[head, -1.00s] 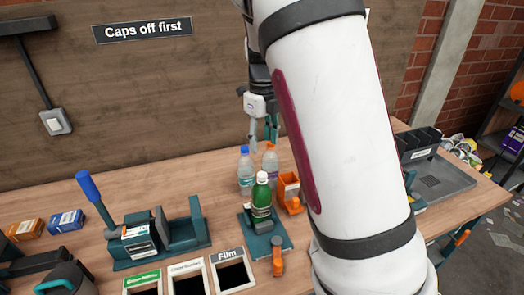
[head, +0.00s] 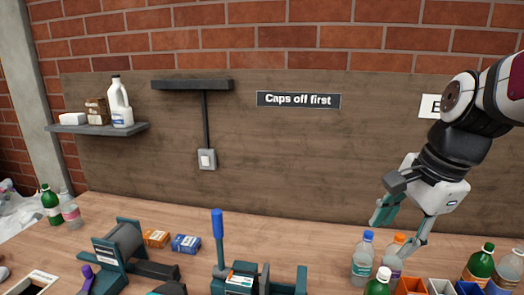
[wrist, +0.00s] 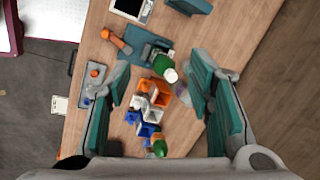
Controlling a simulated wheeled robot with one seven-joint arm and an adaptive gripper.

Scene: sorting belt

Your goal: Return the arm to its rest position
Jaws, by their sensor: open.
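My gripper (head: 398,230) hangs at the right of the head view, above the bench near the bottles. Its two teal fingers are spread apart with nothing between them. In the wrist view my gripper (wrist: 160,82) is also open, with the bench some way below. My arm enters from the right edge of the head view. A clear bottle with a blue cap (head: 362,262) and one with an orange cap (head: 394,262) stand near the fingertips in the picture. Whether the fingers touch either bottle cannot be told, but they look apart in the wrist view.
A green bottle with a white cap (head: 378,284) stands in front. Orange, white and blue bins (head: 440,287) and more green bottles (head: 480,262) are at the right. A blue-handled press (head: 218,250) stands at the centre. A shelf (head: 98,127) hangs on the back wall.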

